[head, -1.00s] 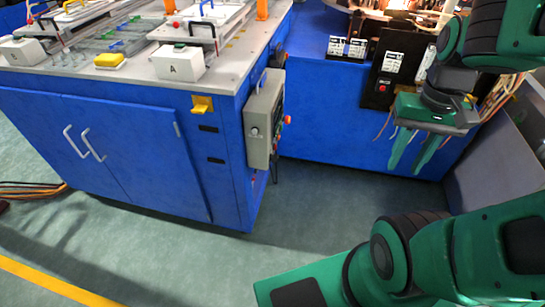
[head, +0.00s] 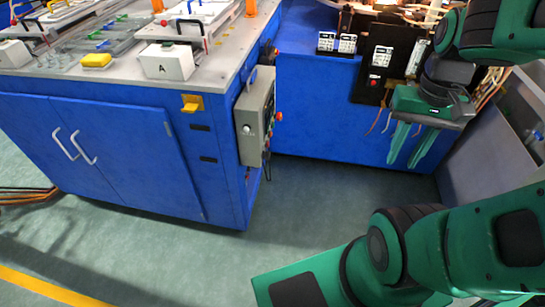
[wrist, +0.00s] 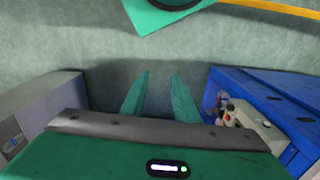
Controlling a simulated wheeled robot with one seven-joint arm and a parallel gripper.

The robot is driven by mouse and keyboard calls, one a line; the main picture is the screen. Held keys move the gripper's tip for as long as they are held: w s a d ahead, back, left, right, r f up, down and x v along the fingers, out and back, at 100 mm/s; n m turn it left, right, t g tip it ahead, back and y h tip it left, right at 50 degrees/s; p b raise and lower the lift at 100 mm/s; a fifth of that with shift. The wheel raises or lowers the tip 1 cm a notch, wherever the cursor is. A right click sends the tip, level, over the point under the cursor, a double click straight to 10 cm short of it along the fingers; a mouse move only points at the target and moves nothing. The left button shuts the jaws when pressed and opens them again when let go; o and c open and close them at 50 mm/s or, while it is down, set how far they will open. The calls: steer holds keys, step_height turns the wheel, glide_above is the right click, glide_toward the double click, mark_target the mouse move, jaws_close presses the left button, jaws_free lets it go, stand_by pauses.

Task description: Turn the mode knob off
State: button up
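A grey control box (head: 254,124) is fixed to the right side of the blue cabinet. A small round knob (head: 246,129) sits on its left face; I cannot read its setting. Red and orange buttons stick out on the box's right side. In the wrist view the control box (wrist: 247,120) shows right of my fingers, its knob too small to tell. My gripper (head: 403,162) has two green fingers pointing down, spread apart with nothing between them. It hangs well to the right of the box. The fingers also show in the wrist view (wrist: 161,76).
A blue machine bench (head: 315,110) stands behind my gripper. A grey panel (head: 480,165) is close on the right. The floor (head: 300,215) between is clear.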

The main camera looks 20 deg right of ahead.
steer(key=w+d+f+m+g, duration=0.1)
steer(key=w+f+m, duration=0.1)
steer(key=w+f, duration=0.3)
steer(key=m+t+y, duration=1)
steer(key=m+y, duration=0.6)
steer(key=m, duration=0.8)
glide_toward(267, 155)
steer(key=x, duration=0.7)
steer(key=shift+w+f, duration=0.15)
steer(key=shift+f, duration=0.1)
steer(key=shift+d, duration=0.1)
jaws_close()
